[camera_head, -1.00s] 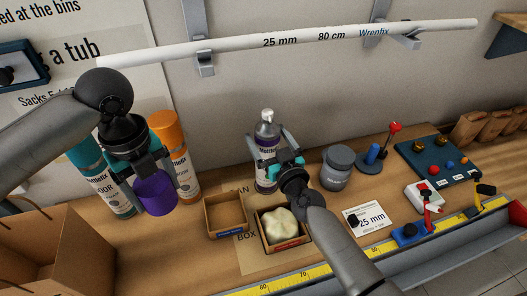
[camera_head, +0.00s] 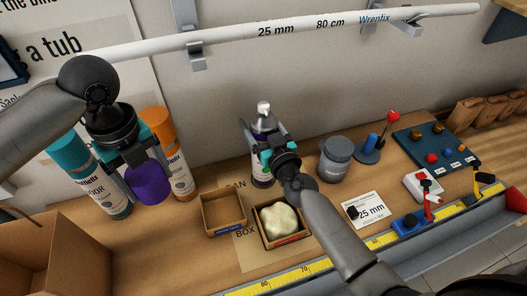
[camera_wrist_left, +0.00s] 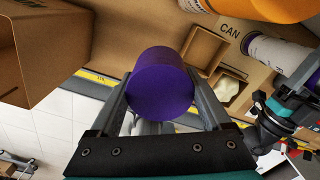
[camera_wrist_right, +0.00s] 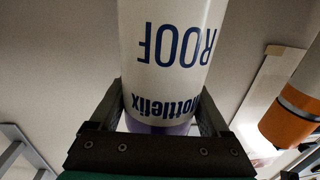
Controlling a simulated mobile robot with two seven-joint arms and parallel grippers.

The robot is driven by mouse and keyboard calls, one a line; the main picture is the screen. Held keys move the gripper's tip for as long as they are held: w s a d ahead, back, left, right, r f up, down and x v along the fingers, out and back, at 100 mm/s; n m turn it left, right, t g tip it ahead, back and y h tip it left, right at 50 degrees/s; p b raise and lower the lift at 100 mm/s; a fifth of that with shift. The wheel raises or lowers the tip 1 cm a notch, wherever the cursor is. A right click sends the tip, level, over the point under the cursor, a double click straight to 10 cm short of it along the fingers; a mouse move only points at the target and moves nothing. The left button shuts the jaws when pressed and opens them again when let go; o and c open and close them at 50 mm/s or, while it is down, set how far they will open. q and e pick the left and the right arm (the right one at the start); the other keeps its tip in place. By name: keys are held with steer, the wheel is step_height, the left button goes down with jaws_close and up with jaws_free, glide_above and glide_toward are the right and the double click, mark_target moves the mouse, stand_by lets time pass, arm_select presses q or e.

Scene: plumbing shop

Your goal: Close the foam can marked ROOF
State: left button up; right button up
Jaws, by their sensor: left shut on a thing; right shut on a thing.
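The foam can marked ROOF (camera_head: 264,124) stands upright on the bench, with a bare white nozzle on top. In the right wrist view the can (camera_wrist_right: 172,50) shows its ROOF lettering upside down. My right gripper (camera_head: 265,139) is shut around the can's body. My left gripper (camera_head: 146,178) is shut on a purple cap (camera_head: 152,186) and holds it in the air, left of the can and apart from it. The cap (camera_wrist_left: 160,82) also shows between the fingers in the left wrist view; its underside is hidden.
A teal can (camera_head: 70,150) and an orange can (camera_head: 158,132) stand behind my left gripper. An empty open box (camera_head: 222,232) and a box (camera_head: 282,243) with a pale lump sit in front of the ROOF can. A grey jar (camera_head: 335,160) stands to its right. A pipe hangs above.

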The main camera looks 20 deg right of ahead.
jaws_close()
steer(key=shift+w+r, duration=0.1)
stand_by(0.4)
steer(key=shift+r, duration=0.15)
